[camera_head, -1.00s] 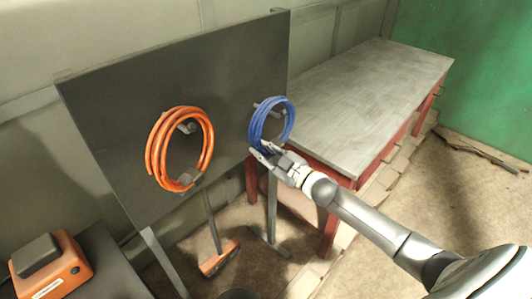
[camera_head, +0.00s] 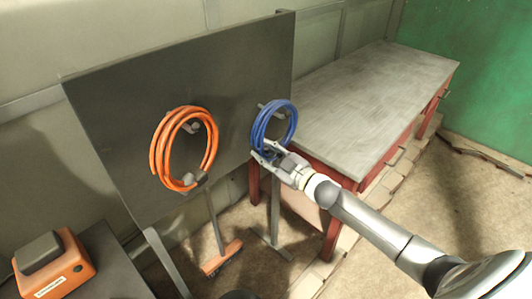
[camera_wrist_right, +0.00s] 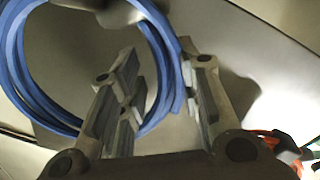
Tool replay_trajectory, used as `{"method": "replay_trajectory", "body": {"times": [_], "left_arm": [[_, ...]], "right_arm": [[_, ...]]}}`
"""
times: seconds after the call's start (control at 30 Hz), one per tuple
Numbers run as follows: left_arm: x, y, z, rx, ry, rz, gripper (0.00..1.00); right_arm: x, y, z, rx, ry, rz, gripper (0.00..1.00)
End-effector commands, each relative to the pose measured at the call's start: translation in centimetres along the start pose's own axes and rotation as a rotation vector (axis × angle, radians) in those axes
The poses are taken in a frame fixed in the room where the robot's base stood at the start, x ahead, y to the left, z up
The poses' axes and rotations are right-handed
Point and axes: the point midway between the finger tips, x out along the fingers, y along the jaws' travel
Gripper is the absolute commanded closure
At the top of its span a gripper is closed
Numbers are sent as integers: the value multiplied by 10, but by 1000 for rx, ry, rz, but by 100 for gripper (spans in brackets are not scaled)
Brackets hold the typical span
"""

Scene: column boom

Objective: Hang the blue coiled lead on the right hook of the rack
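The blue coiled lead (camera_head: 258,126) is a ring of several turns at the right part of the dark rack panel (camera_head: 130,110). It appears to hang on the right hook (camera_head: 264,106), which shows at its upper part. My right gripper (camera_head: 266,149) is at the lower part of the coil, its fingers spread. In the right wrist view the two fingers stand apart (camera_wrist_right: 160,80), and the blue lead (camera_wrist_right: 172,70) passes beyond them, partly hidden by the left finger. I cannot tell whether a finger touches it. My left gripper is not in view.
An orange coil (camera_head: 160,150) hangs on the left of the panel. A grey-topped table (camera_head: 370,95) with red legs stands right behind the rack. An orange box (camera_head: 60,270) sits at bottom left. The floor on the right is mostly free.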

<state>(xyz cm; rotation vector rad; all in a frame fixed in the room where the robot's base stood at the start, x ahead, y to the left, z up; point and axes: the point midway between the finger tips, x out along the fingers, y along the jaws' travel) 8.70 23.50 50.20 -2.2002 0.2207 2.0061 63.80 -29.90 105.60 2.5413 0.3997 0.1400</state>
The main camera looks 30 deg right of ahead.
Motion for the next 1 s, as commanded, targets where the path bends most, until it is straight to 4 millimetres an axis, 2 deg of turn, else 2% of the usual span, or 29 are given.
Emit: {"method": "replay_trajectory", "body": {"times": [0.47,0.57,1.0], "left_arm": [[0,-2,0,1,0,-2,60],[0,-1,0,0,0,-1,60],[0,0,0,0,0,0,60]], "right_arm": [[-7,-2,4,4,-9,-3,57],[-18,-3,4,4,-8,-3,57],[-88,-2,2,2,-6,-3,57]]}}
